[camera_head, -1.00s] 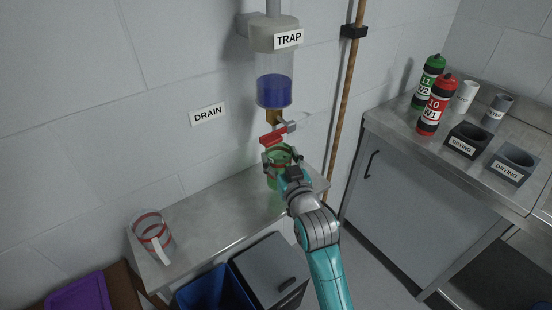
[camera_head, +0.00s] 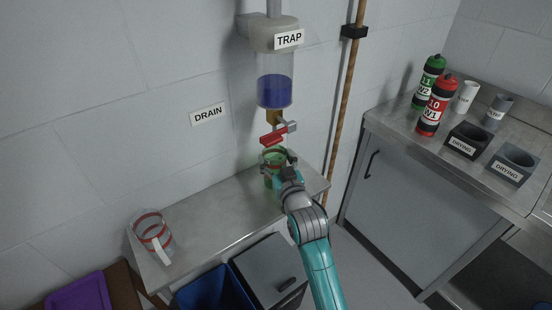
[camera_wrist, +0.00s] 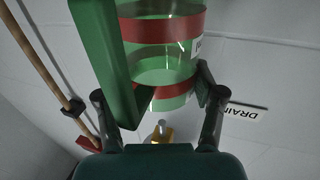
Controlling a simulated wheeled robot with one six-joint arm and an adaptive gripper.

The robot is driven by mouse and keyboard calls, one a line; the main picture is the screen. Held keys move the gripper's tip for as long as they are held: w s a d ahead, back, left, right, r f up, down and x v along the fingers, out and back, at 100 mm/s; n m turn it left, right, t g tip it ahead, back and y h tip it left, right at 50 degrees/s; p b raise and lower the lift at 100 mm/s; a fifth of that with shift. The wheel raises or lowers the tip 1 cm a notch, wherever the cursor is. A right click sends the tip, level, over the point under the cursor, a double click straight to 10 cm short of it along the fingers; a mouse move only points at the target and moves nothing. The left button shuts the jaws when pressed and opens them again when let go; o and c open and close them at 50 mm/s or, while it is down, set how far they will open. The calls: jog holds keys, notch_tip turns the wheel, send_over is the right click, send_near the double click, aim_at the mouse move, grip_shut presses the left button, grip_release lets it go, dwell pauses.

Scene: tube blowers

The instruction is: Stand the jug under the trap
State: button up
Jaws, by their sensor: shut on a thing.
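A green see-through jug (camera_head: 269,180) with red bands is below the trap (camera_head: 274,75), near the shelf's right end. The trap is a clear cylinder with blue liquid and a red-handled tap (camera_head: 276,136) under it. My gripper (camera_head: 280,164) is shut on the green jug, partly hiding it. In the wrist view the jug (camera_wrist: 165,50) and its green handle fill the top, with my fingers on either side. I cannot tell whether its base touches the shelf (camera_head: 215,217). A clear jug (camera_head: 152,230) with red bands stands at the shelf's left end.
The shelf between the two jugs is clear. A wooden pole (camera_head: 345,100) stands right of the trap. A blue bin (camera_head: 212,292) and a grey bin (camera_head: 270,272) are below the shelf. The right counter holds red (camera_head: 436,105) and green (camera_head: 428,80) bottles and drying holders (camera_head: 467,141).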

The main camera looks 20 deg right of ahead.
jog(key=o, duration=1.5)
jog(key=shift+o, duration=0.2)
jog(key=shift+r, duration=0.1)
jog(key=s, duration=1.2)
